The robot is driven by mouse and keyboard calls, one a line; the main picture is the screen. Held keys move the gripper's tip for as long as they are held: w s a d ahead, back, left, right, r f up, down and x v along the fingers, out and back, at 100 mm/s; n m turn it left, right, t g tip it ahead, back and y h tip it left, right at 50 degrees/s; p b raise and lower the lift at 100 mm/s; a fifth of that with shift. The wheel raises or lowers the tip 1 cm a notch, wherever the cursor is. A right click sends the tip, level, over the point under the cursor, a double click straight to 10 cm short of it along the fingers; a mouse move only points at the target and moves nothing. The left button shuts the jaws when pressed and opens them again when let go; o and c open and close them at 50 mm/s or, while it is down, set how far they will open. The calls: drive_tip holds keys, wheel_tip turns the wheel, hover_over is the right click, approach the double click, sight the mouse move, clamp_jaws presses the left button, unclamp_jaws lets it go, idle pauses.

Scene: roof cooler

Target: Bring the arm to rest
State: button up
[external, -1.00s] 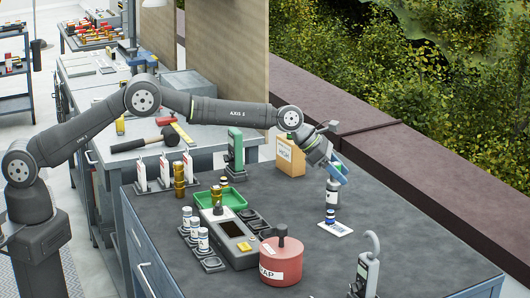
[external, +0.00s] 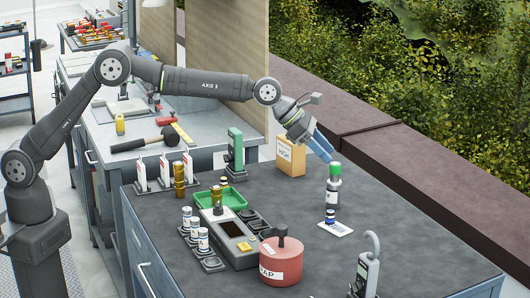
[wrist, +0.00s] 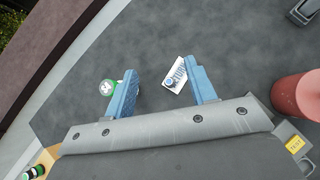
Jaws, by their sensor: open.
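My gripper (external: 322,148) is open and empty, raised above the dark worktop (external: 400,222). Its two blue fingers also show in the wrist view (wrist: 165,94), spread apart.
A red pot-shaped container (external: 281,262) stands near a grey instrument (external: 230,238) with several vials beside it. A green tray (external: 221,200), a tan box (external: 291,158) and a green device (external: 236,150) stand farther back. A grey hooked device (external: 366,272) stands at the front right.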

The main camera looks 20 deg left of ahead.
sight(334, 163)
drive_tip(key=s+a+f, duration=0.1)
drive_tip(key=a+f, duration=0.3)
drive_tip(key=a, duration=0.4)
drive_tip(key=s+a+f, duration=0.2)
drive_tip(key=a+f, duration=0.1)
drive_tip(key=a, duration=0.5)
drive_tip(key=shift+s+a+f+n, duration=0.25)
drive_tip(key=shift+s+f+n, duration=0.05)
drive_tip(key=shift+f+n, duration=0.1)
drive_tip(key=w+d+r, duration=0.1)
drive_tip(key=d+r, duration=0.2)
drive_tip(key=d, duration=0.4)
drive_tip(key=w+d+r, duration=0.2)
drive_tip(key=d+r, duration=0.1)
drive_tip(key=d, duration=0.3)
drive_tip(key=shift+d+m, duration=0.4)
